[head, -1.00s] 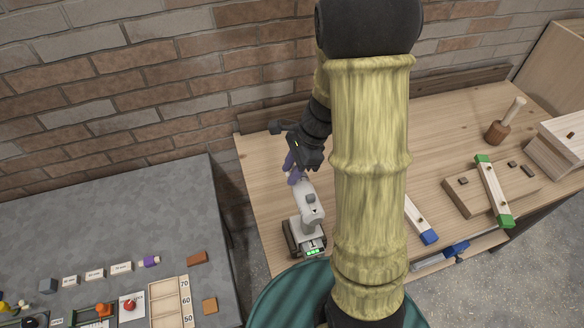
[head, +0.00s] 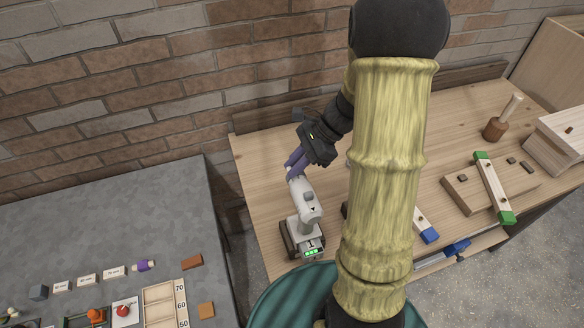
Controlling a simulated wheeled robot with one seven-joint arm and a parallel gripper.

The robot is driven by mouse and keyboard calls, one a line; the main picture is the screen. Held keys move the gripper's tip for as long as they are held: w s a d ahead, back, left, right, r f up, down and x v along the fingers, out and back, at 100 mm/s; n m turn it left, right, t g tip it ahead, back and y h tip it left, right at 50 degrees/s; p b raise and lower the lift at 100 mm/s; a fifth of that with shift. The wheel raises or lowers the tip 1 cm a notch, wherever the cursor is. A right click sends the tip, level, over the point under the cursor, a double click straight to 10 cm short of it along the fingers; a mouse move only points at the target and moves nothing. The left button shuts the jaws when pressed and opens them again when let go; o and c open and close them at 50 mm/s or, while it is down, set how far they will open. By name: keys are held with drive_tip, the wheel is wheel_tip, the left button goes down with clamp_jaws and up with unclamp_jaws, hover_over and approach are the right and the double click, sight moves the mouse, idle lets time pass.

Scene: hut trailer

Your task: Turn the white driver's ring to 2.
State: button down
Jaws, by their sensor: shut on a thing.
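The white driver (head: 307,210) stands on its dark base at the left end of the wooden workbench, with green lights low on its near side. My gripper (head: 292,172) reaches it from behind, its purple fingers shut at the driver's far, upper end, where the ring is. The fingers cover most of the ring, and I cannot read its numbers or setting. The driver stays upright on the bench.
The wooden bench (head: 270,160) also holds a mallet (head: 502,118), a wooden block with a green-ended bar (head: 493,185) and a blue-ended piece (head: 428,234). A grey table (head: 120,215) with small items stands left. A brick wall is behind.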

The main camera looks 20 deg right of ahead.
drive_tip(key=shift+d+f+y+b, duration=0.15)
drive_tip(key=shift+d+y, duration=0.2)
drive_tip(key=shift+y, duration=0.4)
drive_tip(key=shift+d+r+y+b, duration=0.1)
drive_tip(key=shift+d+y, duration=0.2)
drive_tip(key=shift+y, duration=0.4)
drive_tip(key=shift+d+f+y+b, duration=0.15)
drive_tip(key=shift+d+y, duration=0.2)
drive_tip(key=shift+y, duration=0.4)
drive_tip(key=c, duration=1.4)
unclamp_jaws()
drive_tip(key=b+v, duration=0.3)
drive_tip(key=v, duration=1.4)
drive_tip(key=shift+d+b, duration=0.25)
drive_tip(key=shift+b, duration=0.05)
drive_tip(key=shift+w, duration=0.1)
